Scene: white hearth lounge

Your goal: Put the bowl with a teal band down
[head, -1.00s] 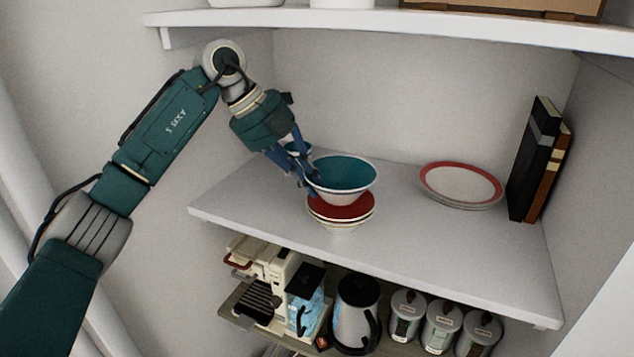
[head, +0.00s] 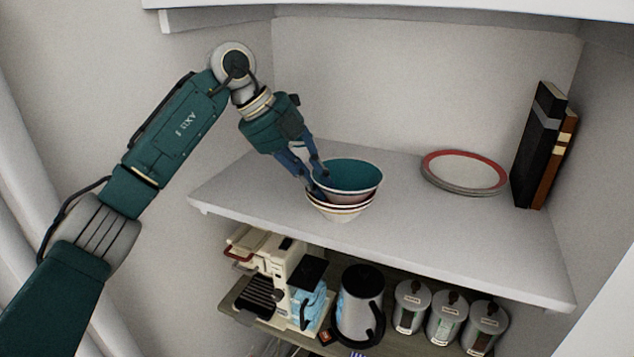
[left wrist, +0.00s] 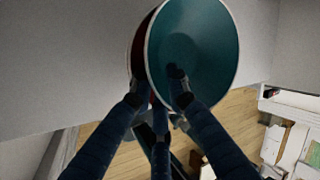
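The bowl with a teal band (head: 352,174), teal inside, sits upright in the stack of red-and-white bowls (head: 342,213) near the shelf's front edge. My left gripper (head: 318,178) is at the bowl's left rim, one finger inside and one outside. In the left wrist view, the teal inside of the bowl (left wrist: 208,48) fills the upper middle, and the fingertips of my left gripper (left wrist: 157,82) stand apart on either side of the rim. The gripper looks open; contact with the wall is hard to judge. My right gripper is not in view.
Red-rimmed plates (head: 464,173) and upright books (head: 540,147) stand on the right of the white shelf (head: 430,235). Another shelf is above. Below are a coffee machine (head: 265,268), a kettle (head: 360,305) and several canisters (head: 446,318). The shelf between bowls and plates is clear.

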